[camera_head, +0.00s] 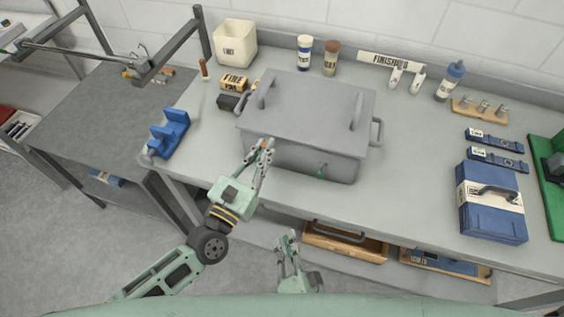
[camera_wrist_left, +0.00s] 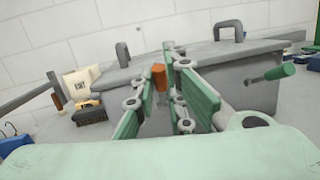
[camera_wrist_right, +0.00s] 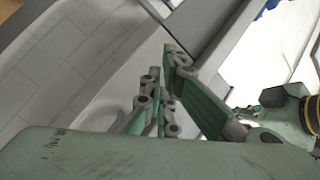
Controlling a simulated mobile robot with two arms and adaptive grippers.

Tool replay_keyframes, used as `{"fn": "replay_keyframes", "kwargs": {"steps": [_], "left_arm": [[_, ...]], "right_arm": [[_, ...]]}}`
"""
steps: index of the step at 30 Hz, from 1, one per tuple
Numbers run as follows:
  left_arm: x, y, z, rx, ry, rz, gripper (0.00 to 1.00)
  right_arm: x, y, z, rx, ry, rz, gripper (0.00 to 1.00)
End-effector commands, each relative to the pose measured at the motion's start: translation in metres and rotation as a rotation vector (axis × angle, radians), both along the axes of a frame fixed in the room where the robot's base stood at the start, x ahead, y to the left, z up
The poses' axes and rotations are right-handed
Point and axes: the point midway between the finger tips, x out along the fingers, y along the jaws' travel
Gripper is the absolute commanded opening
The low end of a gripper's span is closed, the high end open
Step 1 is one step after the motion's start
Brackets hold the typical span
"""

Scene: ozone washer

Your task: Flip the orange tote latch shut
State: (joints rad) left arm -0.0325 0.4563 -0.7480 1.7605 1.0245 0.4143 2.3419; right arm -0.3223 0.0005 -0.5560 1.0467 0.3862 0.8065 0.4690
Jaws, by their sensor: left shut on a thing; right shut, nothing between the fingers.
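The grey tote (camera_head: 315,158) stands on the workbench with its lid (camera_head: 308,98) on. The orange latch (camera_head: 268,144) is at the left of the tote's front side. It also shows in the left wrist view (camera_wrist_left: 159,78), upright between the fingers. My left gripper (camera_head: 262,148) is shut on the orange latch, and its fingertips hide part of it. A green latch (camera_head: 321,171) sticks out from the right of the front side. My right gripper (camera_head: 287,240) is shut and empty, low in front of the bench edge, apart from the tote.
A blue holder (camera_head: 170,132) stands at the bench's left end. A white bin (camera_head: 234,44) and small boxes stand behind left. A blue case (camera_head: 491,208) is on the right.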

Motion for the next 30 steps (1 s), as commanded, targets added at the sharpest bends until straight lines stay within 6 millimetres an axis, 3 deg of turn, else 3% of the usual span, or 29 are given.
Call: {"fn": "replay_keyframes", "kwargs": {"steps": [1,3,6,9,12,17,23,30], "left_arm": [[0.001,0.002,0.001,0.001,-0.004,0.004,0.00],[0.001,0.002,0.001,0.001,-0.004,0.004,0.00],[0.001,0.002,0.001,0.000,-0.005,0.004,0.00],[0.001,0.002,0.002,0.000,-0.005,0.004,0.00],[0.001,0.002,0.002,0.000,-0.005,0.004,0.00],[0.001,0.002,0.002,0.000,-0.005,0.004,0.00],[0.001,0.002,0.002,-0.001,-0.006,0.005,0.00],[0.001,0.002,0.002,-0.001,-0.006,0.005,0.00]], "right_arm": [[0.005,0.006,0.032,0.097,-0.072,-0.035,0.00],[0.008,0.008,0.072,0.232,-0.165,-0.084,0.00],[0.007,0.006,0.118,0.395,-0.273,-0.144,0.00],[0.003,0.001,0.149,0.515,-0.353,-0.188,0.00],[-0.001,-0.004,0.167,0.589,-0.400,-0.216,0.00],[0.003,-0.008,0.180,0.631,-0.429,-0.233,0.00],[0.032,-0.010,0.193,0.631,-0.432,-0.231,0.00],[0.080,-0.014,0.215,0.629,-0.432,-0.230,0.00]]}}
